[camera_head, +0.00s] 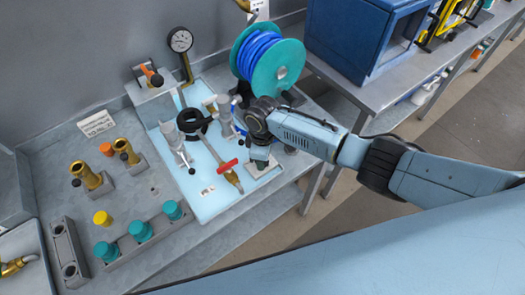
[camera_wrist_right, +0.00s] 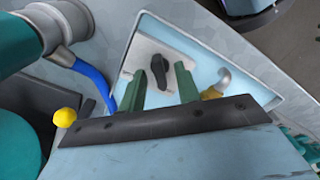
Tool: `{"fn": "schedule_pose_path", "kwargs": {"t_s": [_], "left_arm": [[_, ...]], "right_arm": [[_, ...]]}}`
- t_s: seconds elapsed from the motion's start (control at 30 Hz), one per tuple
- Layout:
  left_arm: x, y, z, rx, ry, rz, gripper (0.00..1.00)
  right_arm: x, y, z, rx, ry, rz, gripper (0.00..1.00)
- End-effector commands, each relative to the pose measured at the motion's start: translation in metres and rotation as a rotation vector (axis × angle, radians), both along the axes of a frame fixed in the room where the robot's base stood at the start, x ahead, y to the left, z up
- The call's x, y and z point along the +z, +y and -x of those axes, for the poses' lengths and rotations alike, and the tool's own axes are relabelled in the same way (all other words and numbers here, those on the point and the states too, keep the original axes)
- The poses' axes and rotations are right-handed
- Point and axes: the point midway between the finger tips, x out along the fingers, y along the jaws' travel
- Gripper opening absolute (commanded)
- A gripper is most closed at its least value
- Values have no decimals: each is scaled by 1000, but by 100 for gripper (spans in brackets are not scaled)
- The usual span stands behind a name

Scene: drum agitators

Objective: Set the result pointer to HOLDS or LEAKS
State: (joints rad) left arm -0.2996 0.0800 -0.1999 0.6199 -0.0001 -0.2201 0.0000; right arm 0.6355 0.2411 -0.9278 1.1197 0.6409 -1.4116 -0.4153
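The result pointer (camera_wrist_right: 159,70) is a small black knob on a pale square plate (camera_wrist_right: 142,48) in the right wrist view. The plate also shows in the head view (camera_head: 270,172), partly under my right gripper, which hides the pointer there. My right gripper (camera_wrist_right: 161,72) has two green fingers, apart, one on each side of the pointer; I cannot tell whether either touches it. In the head view the right gripper (camera_head: 260,164) points down over the plate. No HOLDS or LEAKS lettering is readable. My left gripper is not in view.
A light-blue tray (camera_head: 215,207) holds a red-handled valve (camera_head: 228,166) and grey clamps, left of my right gripper. A teal reel (camera_head: 278,66) with blue hose stands behind. A gauge (camera_head: 180,41) is at the back. Teal caps (camera_head: 140,231) and brass fittings (camera_head: 87,176) stand left.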

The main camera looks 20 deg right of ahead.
Motion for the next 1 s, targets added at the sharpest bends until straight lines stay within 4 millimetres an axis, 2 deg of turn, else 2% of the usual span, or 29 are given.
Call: {"fn": "schedule_pose_path", "kwargs": {"t_s": [0.17,0.4,0.6,0.8,1.0], "left_arm": [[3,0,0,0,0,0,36],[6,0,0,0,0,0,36],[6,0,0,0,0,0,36],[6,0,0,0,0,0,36],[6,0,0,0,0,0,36]], "right_arm": [[22,0,-1,-1,-3,-2,33],[77,0,-1,2,-6,-2,33],[113,0,-1,1,-4,-1,33],[130,0,0,0,-1,0,33],[133,0,0,0,-1,0,33]]}}
